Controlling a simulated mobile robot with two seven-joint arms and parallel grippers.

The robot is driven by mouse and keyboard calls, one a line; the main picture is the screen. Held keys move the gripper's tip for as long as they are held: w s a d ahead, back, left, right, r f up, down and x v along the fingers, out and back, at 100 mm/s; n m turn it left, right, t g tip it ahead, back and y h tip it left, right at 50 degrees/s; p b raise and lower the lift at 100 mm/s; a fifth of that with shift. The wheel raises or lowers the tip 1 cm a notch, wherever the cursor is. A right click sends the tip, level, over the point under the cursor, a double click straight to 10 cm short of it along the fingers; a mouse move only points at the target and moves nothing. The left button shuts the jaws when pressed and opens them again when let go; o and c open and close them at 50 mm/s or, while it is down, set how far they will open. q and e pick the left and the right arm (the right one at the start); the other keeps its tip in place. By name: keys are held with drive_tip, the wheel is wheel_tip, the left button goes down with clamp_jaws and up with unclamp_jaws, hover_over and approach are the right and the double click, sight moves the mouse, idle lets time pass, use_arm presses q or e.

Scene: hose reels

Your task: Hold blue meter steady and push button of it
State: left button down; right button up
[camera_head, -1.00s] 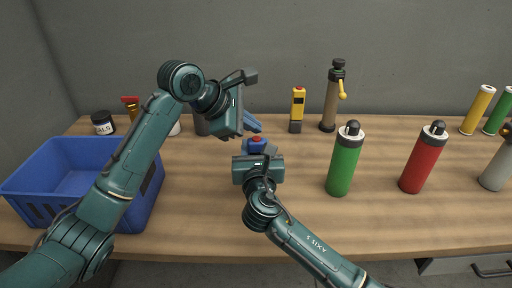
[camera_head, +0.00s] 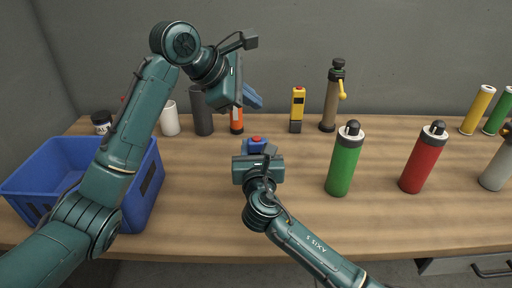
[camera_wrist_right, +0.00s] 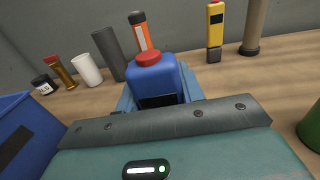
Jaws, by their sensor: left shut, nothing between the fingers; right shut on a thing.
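The blue meter (camera_head: 257,146) with a red button (camera_head: 256,139) on top stands at the middle of the table, just beyond my right gripper (camera_head: 257,153). In the right wrist view the meter (camera_wrist_right: 155,82) sits upright between the blue fingers of my right gripper (camera_wrist_right: 160,95), which is shut on it; its red button (camera_wrist_right: 149,58) is uncovered. A dark panel shows on its near face, partly hidden by the gripper body. My left gripper (camera_head: 252,97) is shut and empty, raised above the meter and apart from it.
A blue crate (camera_head: 150,190) stands at the left. A white cup (camera_head: 170,119), a grey cylinder (camera_head: 202,110), an orange tube (camera_head: 237,120) and a yellow meter (camera_head: 297,109) stand behind. Green (camera_head: 344,165) and red (camera_head: 423,160) cylinders stand at the right.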

drive_tip(key=o, duration=1.1)
